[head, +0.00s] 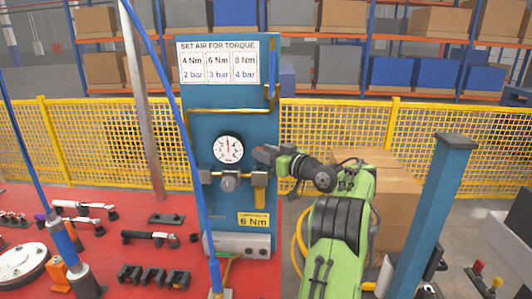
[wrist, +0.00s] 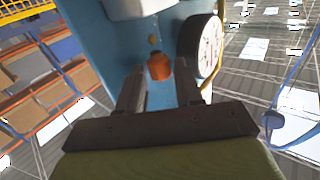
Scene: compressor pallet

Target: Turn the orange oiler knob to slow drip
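The orange oiler knob (wrist: 160,67) shows in the wrist view, in front of the blue panel (wrist: 100,40). It lies between the lines of my two fingers, at or just past their tips; I see no clear contact. My gripper (wrist: 159,84) is open, with a finger on each side of the knob. In the head view my gripper (head: 264,156) is at the panel, right of the round gauge (head: 228,149) and just above the brass fitting with an amber bowl (head: 261,196). The knob cannot be made out there, with my gripper in front.
A silver regulator (head: 229,181) sits left of the fitting on the air line. A brass pipe (head: 215,110) crosses above the gauge. A blue hose (head: 190,150) runs past the panel's left side. A blue post (head: 432,210) stands right of my arm. Tools lie on the red pallet (head: 150,270).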

